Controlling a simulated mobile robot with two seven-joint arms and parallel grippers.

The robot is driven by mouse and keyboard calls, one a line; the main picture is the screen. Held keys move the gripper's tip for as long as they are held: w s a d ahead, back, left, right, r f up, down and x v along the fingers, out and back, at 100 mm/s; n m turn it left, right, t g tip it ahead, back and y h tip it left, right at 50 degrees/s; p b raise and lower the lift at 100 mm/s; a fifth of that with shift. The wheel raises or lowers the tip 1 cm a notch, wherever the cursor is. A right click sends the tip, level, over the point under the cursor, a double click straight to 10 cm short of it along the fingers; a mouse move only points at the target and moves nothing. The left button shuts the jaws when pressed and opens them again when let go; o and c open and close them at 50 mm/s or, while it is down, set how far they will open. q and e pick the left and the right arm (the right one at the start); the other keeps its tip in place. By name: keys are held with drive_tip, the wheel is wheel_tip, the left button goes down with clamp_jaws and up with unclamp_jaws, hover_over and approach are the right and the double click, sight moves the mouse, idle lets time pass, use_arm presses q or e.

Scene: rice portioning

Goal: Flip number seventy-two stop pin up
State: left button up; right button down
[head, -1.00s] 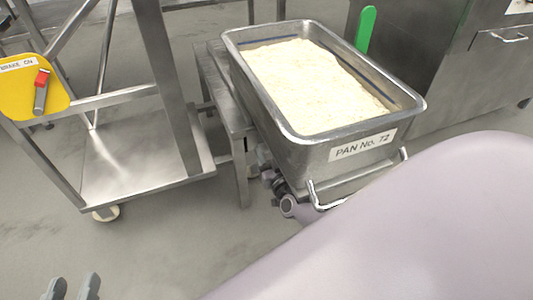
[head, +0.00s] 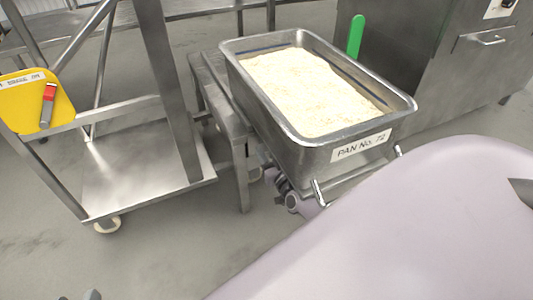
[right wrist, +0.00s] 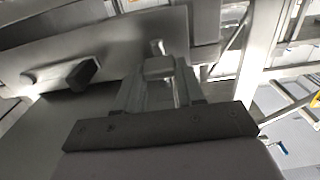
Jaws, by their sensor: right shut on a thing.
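The pan (head: 312,158) labelled PAN No. 72 holds a pale white mass and rests on a steel frame. My right gripper (head: 270,172) is low at the pan's near-left side in the head view, largely hidden by the pan and its frame. In the right wrist view its fingers (right wrist: 158,75) are shut on a small grey piece (right wrist: 158,66), apparently the stop pin, below a metal plate. Its exact position is hard to make out. Only the fingertips of my left gripper (head: 78,297) show at the bottom left edge, apart and empty.
A steel trolley (head: 150,165) on casters stands left, with a yellow brake plate (head: 30,108) and red-tipped lever (head: 48,100). A bar handle (head: 355,178) is under the pan's front. A steel cabinet (head: 430,70) with a green paddle (head: 355,36) stands behind right.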

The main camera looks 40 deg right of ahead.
drive_tip(key=shift+r, duration=0.15)
drive_tip(key=c, duration=0.7)
unclamp_jaws()
drive_tip(key=shift+r, duration=0.1)
use_arm(q)
drive_tip(key=shift+r, duration=0.1)
use_arm(e)
drive_tip(key=shift+s+a+p, duration=0.15)
drive_tip(key=shift+s+p, duration=0.25)
drive_tip(key=shift+s, duration=0.25)
use_arm(q)
drive_tip(key=shift+w+d+n+g+h+p, duration=0.2)
drive_tip(key=shift+d+n+g+h+p, duration=0.3)
drive_tip(key=shift+d+p, duration=0.65)
use_arm(e)
drive_tip(key=v, duration=0.6)
use_arm(q)
drive_tip(key=shift+a, duration=0.2)
